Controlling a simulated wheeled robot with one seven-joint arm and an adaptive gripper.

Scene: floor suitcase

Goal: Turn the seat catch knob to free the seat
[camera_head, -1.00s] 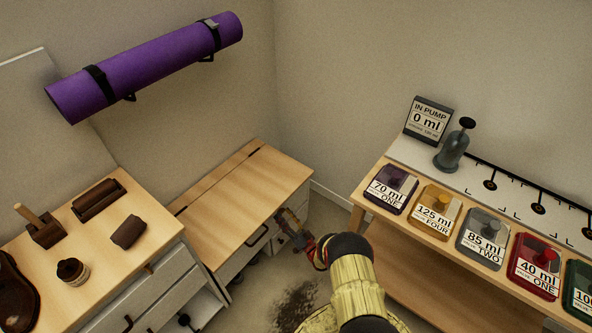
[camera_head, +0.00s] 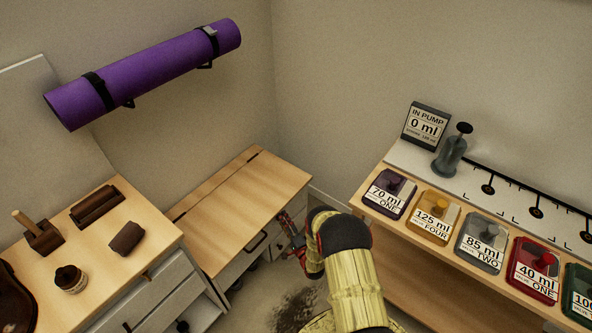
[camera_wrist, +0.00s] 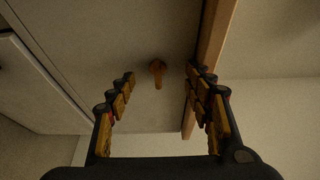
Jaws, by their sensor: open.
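The wooden bench seat (camera_head: 235,208) lies flat in the corner on its pale cabinet. A small orange-brown knob (camera_wrist: 157,72) shows in the wrist view on a pale panel, beside a wooden edge; it looks like the seat catch. It hangs between and beyond my open fingers, with no contact that I can see. My gripper (camera_wrist: 160,88) is open and empty. In the head view my gripper (camera_head: 292,238) is at the front right edge of the bench, partly hidden by my arm. The knob is hidden in the head view.
A drawer unit (camera_head: 150,280) with brushes and a jar on top stands at left. A shelf (camera_head: 440,240) with several labelled coloured containers and a pump is at right. A purple rolled mat (camera_head: 145,75) hangs on the wall. Dark-stained floor (camera_head: 293,310) lies between.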

